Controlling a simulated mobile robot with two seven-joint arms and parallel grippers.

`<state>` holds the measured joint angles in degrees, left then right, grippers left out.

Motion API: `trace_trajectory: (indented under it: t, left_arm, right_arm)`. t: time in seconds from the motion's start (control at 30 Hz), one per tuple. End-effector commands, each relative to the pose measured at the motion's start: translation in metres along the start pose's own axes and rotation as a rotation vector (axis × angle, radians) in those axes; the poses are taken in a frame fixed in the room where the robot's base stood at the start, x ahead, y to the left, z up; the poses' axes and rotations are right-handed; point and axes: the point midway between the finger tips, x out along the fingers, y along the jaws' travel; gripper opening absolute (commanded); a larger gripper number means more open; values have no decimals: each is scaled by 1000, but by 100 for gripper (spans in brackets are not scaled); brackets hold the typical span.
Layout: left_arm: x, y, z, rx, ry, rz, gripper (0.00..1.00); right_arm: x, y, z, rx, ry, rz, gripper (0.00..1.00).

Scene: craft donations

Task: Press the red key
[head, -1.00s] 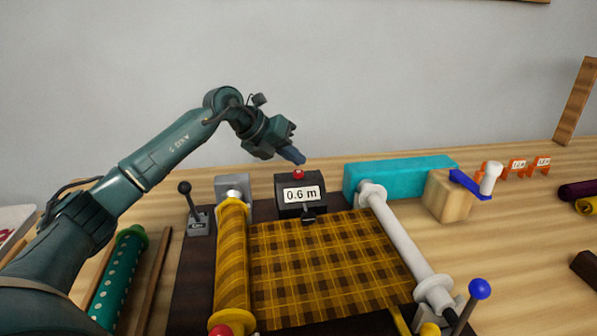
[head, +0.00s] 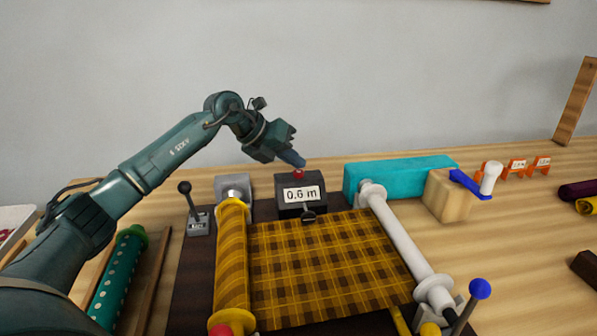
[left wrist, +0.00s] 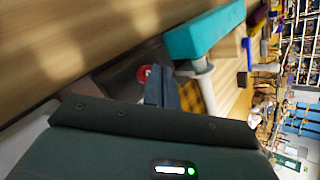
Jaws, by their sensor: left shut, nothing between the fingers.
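The red key (head: 299,174) sits on top of a dark counter box (head: 301,208) whose display reads 0.6 m. My left gripper (head: 300,164) is shut and empty. Its fingertips are right at the top of the red key, seeming to touch it and partly covering it. In the left wrist view the shut fingers (left wrist: 160,88) point toward the red key (left wrist: 144,72), which shows just beside their tips. My right gripper is not in view.
Brown plaid cloth (head: 320,262) spans from a roll (head: 232,265) to a white roller (head: 404,240). A black lever (head: 186,205) stands left of the counter. A teal block (head: 400,176) and wooden block (head: 447,197) lie to the right. A green dotted roll (head: 120,275) lies at left.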

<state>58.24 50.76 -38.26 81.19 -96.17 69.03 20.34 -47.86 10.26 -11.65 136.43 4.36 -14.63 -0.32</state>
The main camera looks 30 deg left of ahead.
Motion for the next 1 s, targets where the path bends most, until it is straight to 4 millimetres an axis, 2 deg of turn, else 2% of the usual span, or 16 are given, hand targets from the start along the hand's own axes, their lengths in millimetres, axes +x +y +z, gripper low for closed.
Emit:
trace_trajectory:
  t: [1.0]
  left_arm:
    - [7, 6, -6, 0, 1, 1, 0]
  right_arm:
    - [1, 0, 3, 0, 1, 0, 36]
